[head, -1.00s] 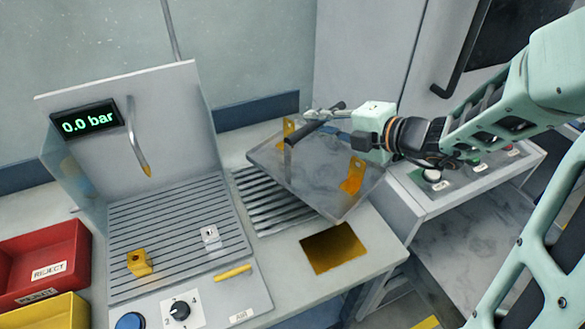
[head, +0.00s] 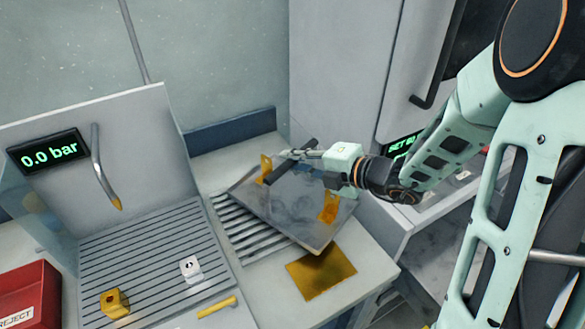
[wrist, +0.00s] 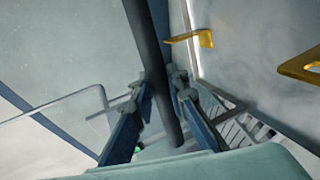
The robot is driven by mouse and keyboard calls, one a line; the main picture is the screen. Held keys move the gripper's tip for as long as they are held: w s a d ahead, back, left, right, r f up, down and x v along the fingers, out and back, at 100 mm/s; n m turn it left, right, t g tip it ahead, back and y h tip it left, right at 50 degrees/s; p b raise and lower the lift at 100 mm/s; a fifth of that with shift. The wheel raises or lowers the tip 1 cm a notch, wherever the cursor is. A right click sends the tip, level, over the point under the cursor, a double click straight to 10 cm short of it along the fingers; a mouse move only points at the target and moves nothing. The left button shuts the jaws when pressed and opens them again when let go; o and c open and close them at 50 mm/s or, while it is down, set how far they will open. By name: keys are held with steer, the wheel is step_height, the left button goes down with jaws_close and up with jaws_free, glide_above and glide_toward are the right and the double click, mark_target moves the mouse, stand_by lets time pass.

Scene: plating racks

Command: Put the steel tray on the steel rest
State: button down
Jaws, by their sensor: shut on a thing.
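The steel tray (head: 290,210) is a flat grey plate with two yellow brackets and a black bar handle (head: 286,166). My gripper (head: 300,155) is shut on the handle. The wrist view also shows the dark bar (wrist: 152,75) between my gripper's blue fingers (wrist: 158,112), with the tray (wrist: 245,55) at right. The steel rest (head: 228,218) is a slatted rack on the bench. The tray hangs tilted over it and hides most of it; its left and lower slats show. I cannot tell whether they touch.
A gold mat (head: 320,275) lies in front of the rest. The slotted air station (head: 140,255) with a gauge panel, a yellow block (head: 114,303) and a white block (head: 190,268) stands at left. A red reject bin (head: 28,295) is further left. A grey cabinet is behind right.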

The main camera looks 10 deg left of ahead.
steer(key=shift+f, duration=0.85)
steer(key=shift+f, duration=0.2)
steer(key=c, duration=1.9)
jaws_free()
steer(key=shift+r, duration=0.25)
steer(key=v, duration=1.2)
steer(key=shift+f+p, duration=0.1)
steer(key=shift+p, duration=0.2)
